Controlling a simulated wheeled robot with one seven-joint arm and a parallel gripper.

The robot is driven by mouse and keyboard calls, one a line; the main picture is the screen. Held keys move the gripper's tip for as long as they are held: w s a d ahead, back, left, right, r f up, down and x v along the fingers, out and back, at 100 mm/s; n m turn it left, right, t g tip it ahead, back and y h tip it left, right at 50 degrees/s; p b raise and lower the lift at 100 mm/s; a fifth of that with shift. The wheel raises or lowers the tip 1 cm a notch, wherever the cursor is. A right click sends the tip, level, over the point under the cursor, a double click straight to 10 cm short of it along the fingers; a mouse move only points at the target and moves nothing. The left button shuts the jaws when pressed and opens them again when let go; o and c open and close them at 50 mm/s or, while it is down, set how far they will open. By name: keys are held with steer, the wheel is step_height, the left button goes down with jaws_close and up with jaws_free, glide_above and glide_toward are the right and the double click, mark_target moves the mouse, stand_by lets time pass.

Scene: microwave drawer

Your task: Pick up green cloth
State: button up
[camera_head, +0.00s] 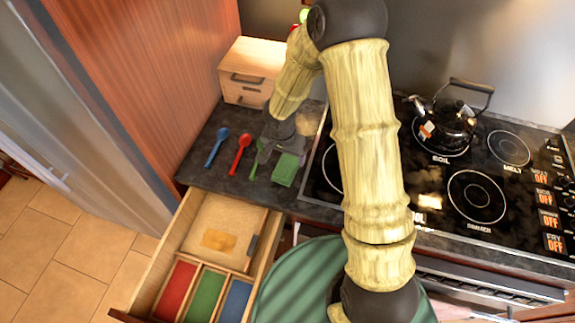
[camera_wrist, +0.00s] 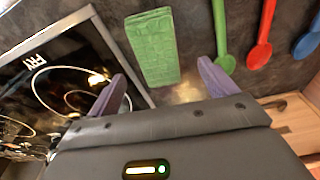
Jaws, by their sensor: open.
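The green cloth (camera_head: 286,171) lies folded on the dark counter, just left of the stove. It also shows in the wrist view (camera_wrist: 152,45) as a textured green rectangle. My gripper (camera_wrist: 162,71) is open, with its two purple fingers spread to either side of the cloth's near end in the picture. The cloth is not held. In the head view my gripper (camera_head: 284,148) is low over the counter, right by the cloth; its fingertips are hard to make out there. The height between fingers and cloth is unclear.
A green utensil (camera_head: 254,160), a red spoon (camera_head: 239,155) and a blue spoon (camera_head: 215,148) lie left of the cloth. A wooden box (camera_head: 250,62) stands behind. A kettle (camera_head: 445,125) sits on the stove (camera_head: 440,205). An open drawer (camera_head: 180,235) with colored compartments juts out below the counter.

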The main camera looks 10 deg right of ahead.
mark_target(288, 164)
steer(key=shift+w+d+f+p, duration=0.2)
steer(key=shift+f+p, duration=0.1)
steer(key=shift+f, duration=1)
steer(key=shift+w+d+f+p, duration=0.15)
steer(key=shift+f+p, duration=0.1)
steer(key=shift+f, duration=1.05)
steer(key=shift+s, duration=0.1)
steer(key=c, duration=1.1)
